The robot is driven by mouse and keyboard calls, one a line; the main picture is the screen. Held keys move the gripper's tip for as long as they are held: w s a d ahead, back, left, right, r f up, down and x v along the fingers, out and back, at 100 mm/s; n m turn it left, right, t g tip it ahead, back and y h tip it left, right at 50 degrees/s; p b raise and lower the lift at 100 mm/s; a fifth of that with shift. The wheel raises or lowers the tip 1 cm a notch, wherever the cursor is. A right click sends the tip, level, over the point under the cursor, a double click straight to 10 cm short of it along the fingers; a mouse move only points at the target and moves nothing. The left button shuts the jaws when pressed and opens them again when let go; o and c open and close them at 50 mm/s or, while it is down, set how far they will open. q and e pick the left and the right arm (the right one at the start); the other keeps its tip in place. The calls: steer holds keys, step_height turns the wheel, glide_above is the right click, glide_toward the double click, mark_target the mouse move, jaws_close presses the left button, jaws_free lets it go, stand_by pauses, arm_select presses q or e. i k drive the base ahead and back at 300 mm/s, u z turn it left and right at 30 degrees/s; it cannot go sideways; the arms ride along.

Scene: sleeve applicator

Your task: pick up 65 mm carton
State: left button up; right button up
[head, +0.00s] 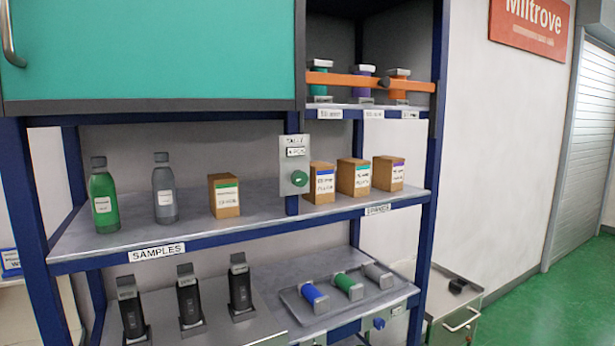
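Small brown cartons stand upright on the middle shelf. One carton with a green band (225,198) stands alone left of the post. Right of the post stand a carton with a blue band (322,183), a carton with a teal band (354,177) and a carton with a purple band (388,174). Their printed labels are too small to read surely, so I cannot tell which is the 65 mm one. Neither of my grippers is in view.
A green bottle (103,195) and a grey bottle (164,190) stand left on the middle shelf (270,222). A tally box (295,165) hangs on the post. An orange bar (372,83) crosses the upper bay. Below are black devices (189,297) and a tray (365,312) of rolls.

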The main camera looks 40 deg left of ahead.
mark_target(322, 174)
steer(key=u, duration=1.2)
